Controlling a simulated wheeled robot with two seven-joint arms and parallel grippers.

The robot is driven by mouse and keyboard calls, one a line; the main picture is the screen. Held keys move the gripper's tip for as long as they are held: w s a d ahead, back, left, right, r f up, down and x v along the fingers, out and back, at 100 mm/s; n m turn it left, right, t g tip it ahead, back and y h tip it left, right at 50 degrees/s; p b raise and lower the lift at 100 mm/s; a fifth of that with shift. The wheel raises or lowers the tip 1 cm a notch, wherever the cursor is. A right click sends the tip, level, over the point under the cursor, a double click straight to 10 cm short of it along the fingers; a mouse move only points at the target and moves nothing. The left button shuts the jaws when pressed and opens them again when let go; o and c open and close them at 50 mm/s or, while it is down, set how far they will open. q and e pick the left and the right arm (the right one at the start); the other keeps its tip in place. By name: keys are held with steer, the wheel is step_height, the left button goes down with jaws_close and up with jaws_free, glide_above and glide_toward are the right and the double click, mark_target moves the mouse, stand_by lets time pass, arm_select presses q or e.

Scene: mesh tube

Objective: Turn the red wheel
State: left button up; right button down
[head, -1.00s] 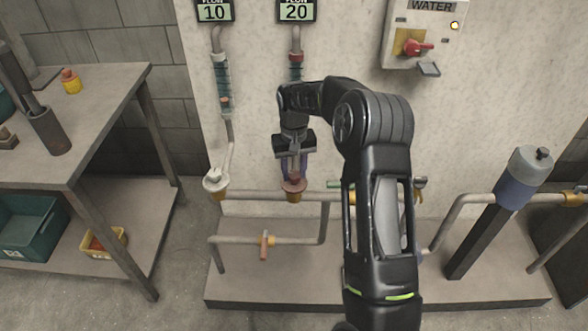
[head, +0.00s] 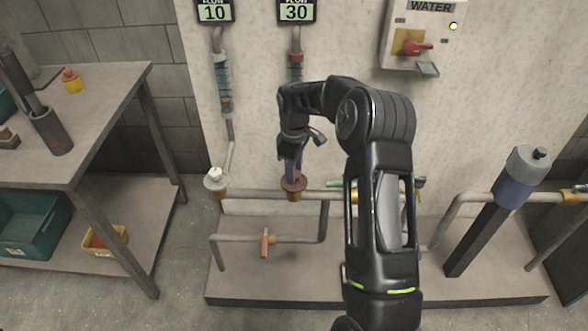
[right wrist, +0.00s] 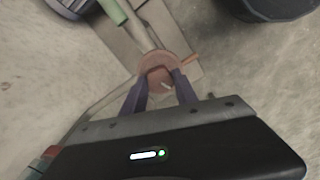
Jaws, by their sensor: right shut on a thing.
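The red wheel (head: 293,183) sits on a brass valve on the horizontal pipe, below the right flow display (head: 296,11), which reads 30. In the right wrist view the wheel (right wrist: 158,77) is a reddish round piece with a small pale mark. My right gripper (head: 292,174) reaches down onto it from above, and its purple fingers are shut on the wheel. The fingers also show on both sides of its middle in the right wrist view (right wrist: 161,82). My left gripper is not in view.
A white wheel (head: 215,176) stands left on the same pipe (head: 257,195), under a display reading 10 (head: 214,11). A water box (head: 421,38) with a red switch hangs on the wall. A workbench (head: 95,110) stands at the left.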

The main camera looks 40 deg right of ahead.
steer(key=shift+n, duration=0.8)
steer(key=c, duration=0.9)
jaws_free()
steer(key=shift+c, duration=0.2)
step_height(320, 180, up, 8)
steer(key=shift+f, duration=0.1)
